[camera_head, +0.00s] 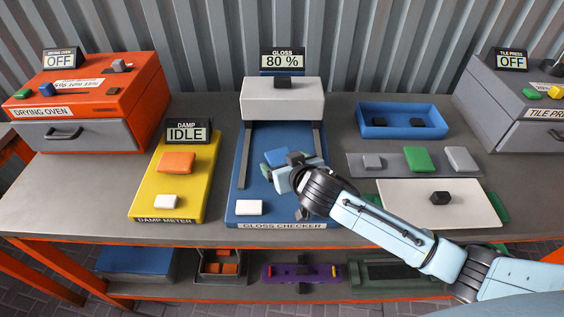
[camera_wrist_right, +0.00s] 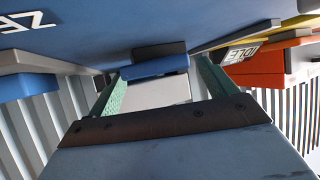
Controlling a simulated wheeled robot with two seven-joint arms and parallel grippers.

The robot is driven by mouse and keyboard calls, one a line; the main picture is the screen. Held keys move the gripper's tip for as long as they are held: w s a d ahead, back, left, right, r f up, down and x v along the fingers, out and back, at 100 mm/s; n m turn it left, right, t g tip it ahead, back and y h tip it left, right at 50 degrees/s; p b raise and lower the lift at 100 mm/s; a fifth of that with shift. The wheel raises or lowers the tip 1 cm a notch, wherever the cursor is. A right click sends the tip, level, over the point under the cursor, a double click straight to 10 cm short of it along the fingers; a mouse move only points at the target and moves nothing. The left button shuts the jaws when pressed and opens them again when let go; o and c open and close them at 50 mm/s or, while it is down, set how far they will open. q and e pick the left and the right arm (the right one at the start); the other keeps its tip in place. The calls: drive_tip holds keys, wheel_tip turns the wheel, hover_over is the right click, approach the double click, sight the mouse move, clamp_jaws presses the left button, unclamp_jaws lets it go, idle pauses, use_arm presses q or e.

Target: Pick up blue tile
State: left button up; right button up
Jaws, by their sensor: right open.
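The blue tile (camera_head: 273,156) lies on the blue bed of the gloss checker (camera_head: 260,140), partly hidden by my right gripper (camera_head: 291,163). In the right wrist view the blue tile (camera_wrist_right: 155,66) shows between and just beyond the two green-lined fingers of my right gripper (camera_wrist_right: 163,82). The fingers are apart and I see no grip on it. A dark grey piece (camera_wrist_right: 158,48) sits right against the tile. Whether a finger touches the tile I cannot tell. My left gripper is not in view.
A white button (camera_head: 249,208) is at the checker's front. The yellow damp meter (camera_head: 145,190) with an orange tile (camera_head: 176,162) stands left. A blue tray (camera_head: 372,132), a grey strip with several tiles and a white board (camera_head: 470,197) lie right. The checker's grey head (camera_head: 282,98) rises behind.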

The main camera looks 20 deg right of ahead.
drive_tip(key=c, duration=1.2)
